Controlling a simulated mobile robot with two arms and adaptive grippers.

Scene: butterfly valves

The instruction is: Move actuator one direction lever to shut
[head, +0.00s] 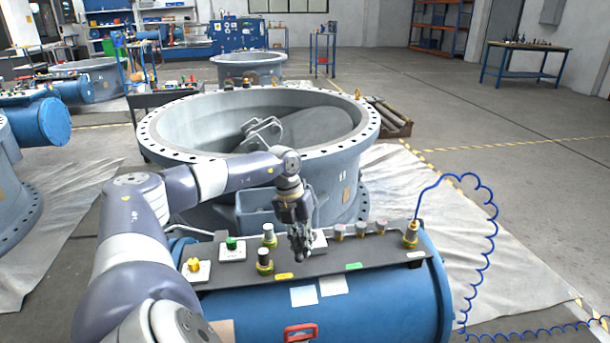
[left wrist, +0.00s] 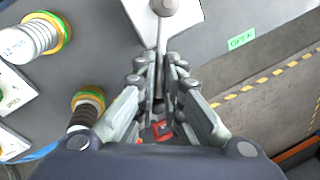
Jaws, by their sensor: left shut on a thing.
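The direction lever (left wrist: 161,38) is a thin metal rod rising from a white square plate (left wrist: 188,20) on the dark actuator panel (head: 330,262). My left gripper (head: 301,252) reaches down to the panel from above. In the left wrist view its fingers (left wrist: 159,66) are shut on the lever, one on each side. In the head view the gripper hides most of the lever, and a bit of the white plate (head: 320,240) shows beside it. A green label reading OPEN (left wrist: 241,39) lies to the right of the lever. My right gripper is not in view.
Several fittings stand on the panel near my gripper, including a black one (head: 265,260), a green knob (head: 231,243) and a yellow one (head: 194,265). The blue actuator cylinder (head: 390,300) is below. A large valve ring (head: 340,160) stands behind. A blue coiled hose (head: 484,250) hangs at right.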

